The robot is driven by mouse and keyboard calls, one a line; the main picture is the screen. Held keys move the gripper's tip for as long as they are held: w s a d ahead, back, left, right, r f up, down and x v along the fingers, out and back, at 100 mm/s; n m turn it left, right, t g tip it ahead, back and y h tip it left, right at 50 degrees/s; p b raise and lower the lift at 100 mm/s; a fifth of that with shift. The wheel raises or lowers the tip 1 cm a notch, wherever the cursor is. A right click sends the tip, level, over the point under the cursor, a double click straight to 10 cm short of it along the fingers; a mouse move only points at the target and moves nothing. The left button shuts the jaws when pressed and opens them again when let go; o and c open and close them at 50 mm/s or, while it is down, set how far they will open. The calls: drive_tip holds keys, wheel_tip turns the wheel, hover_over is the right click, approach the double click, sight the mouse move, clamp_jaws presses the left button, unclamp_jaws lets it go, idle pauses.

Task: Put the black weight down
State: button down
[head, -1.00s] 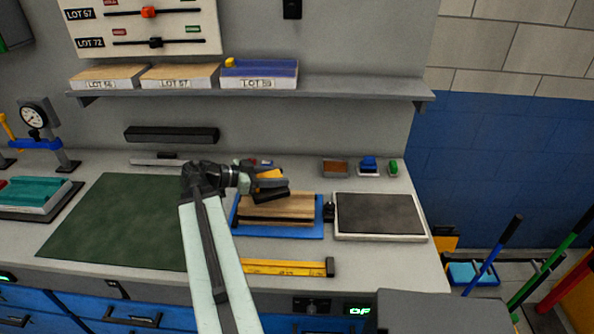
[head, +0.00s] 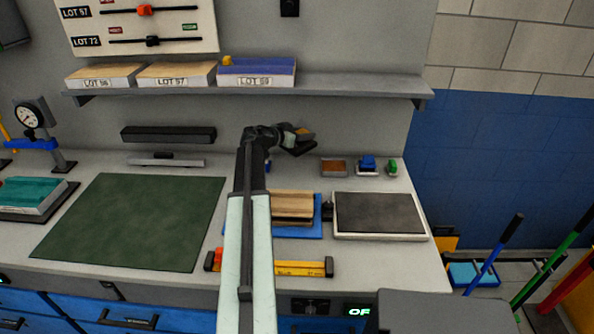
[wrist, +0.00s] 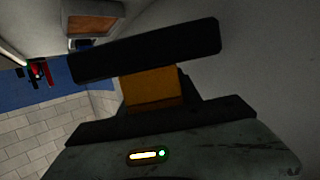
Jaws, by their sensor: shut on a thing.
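My gripper (head: 291,137) is shut on the black weight (head: 304,149), which has an orange part on it. They are in the air in front of the back wall, above the rear of the bench. In the wrist view the weight shows as a dark bar (wrist: 145,50) with an orange block (wrist: 152,90) below it, close to the camera. The weight is slightly tilted in that view. The fingertips are hard to tell apart from it.
A layered panel (head: 292,207) lies on a blue tray (head: 312,231), partly behind my arm. A dark-topped pad (head: 378,213) is to its right, a green mat (head: 130,220) left, a yellow bar (head: 300,268) in front. Small blocks (head: 368,165) stand at the back. A shelf (head: 350,92) hangs above.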

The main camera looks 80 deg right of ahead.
drive_tip(key=shift+f+b, duration=5.1)
drive_tip(key=shift+b, duration=0.05)
drive_tip(key=shift+r, duration=0.2)
drive_tip(key=c, duration=1.3)
unclamp_jaws()
drive_tip(key=shift+a+f, duration=0.1)
drive_tip(key=shift+f, duration=0.1)
drive_tip(key=o, duration=0.5)
drive_tip(key=shift+r, duration=0.1)
drive_tip(key=shift+c, duration=0.2)
drive_tip(key=shift+r, duration=0.2)
drive_tip(key=p+v, duration=0.4)
drive_tip(key=v, duration=0.8)
drive_tip(key=shift+w, duration=0.1)
